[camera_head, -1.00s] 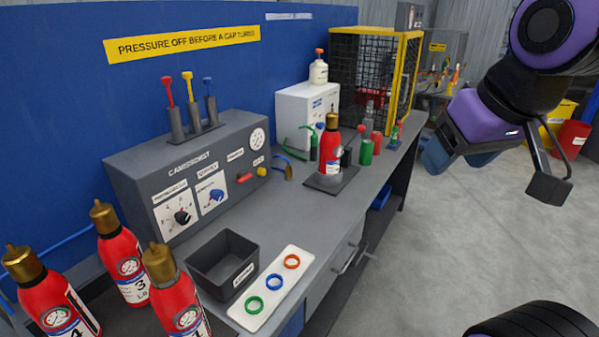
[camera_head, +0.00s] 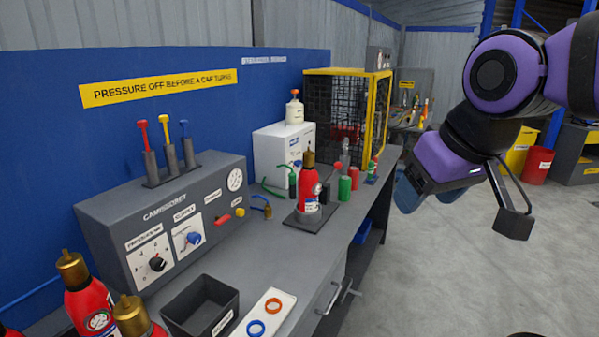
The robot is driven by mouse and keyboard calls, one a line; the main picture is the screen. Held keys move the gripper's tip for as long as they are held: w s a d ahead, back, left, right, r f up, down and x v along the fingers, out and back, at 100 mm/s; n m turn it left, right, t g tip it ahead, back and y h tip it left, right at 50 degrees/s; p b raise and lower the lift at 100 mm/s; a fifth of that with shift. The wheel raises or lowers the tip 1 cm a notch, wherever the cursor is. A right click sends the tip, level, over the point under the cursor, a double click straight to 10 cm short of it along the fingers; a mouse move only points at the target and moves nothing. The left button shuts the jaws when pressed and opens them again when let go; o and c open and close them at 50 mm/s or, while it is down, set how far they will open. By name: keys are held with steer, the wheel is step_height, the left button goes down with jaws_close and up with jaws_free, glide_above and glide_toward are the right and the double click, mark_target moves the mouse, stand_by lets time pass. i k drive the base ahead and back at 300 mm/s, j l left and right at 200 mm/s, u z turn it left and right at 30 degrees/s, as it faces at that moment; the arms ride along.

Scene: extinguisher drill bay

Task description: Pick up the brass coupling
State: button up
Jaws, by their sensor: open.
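A small brass-coloured piece, which looks like the brass coupling (camera_head: 268,212), stands on the grey bench (camera_head: 291,246) at the end of a short blue hose. It is just right of the grey control panel (camera_head: 165,215) and left of the red extinguisher on the dark plate. My gripper (camera_head: 408,194) is open, at the right of the view, out past the bench's front edge. It is well apart from the coupling. Its fingers are partly hidden by its purple housing, and I see nothing held.
The red extinguisher (camera_head: 309,187) stands close to the coupling. Behind are a white box (camera_head: 272,160) with a bottle on it and a yellow-framed mesh cage (camera_head: 388,112). A dark bin (camera_head: 187,306) and a ring tray (camera_head: 287,322) lie in front. Open floor is at right.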

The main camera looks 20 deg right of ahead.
mark_target(268, 208)
steer(key=i+l+u, duration=0.1)
steer(key=u, duration=0.35)
steer(key=l+u, duration=0.3)
steer(key=u, duration=0.15)
steer(key=l+u, duration=0.2)
steer(key=u, duration=0.3)
steer(key=l+u, duration=0.15)
steer(key=l, duration=0.55)
steer(key=l+u, duration=0.15)
steer(key=l, duration=0.55)
steer(key=k+l+u, duration=0.2)
steer(key=l, duration=0.45)
steer(key=i+l, duration=0.3)
steer(key=l, duration=0.1)
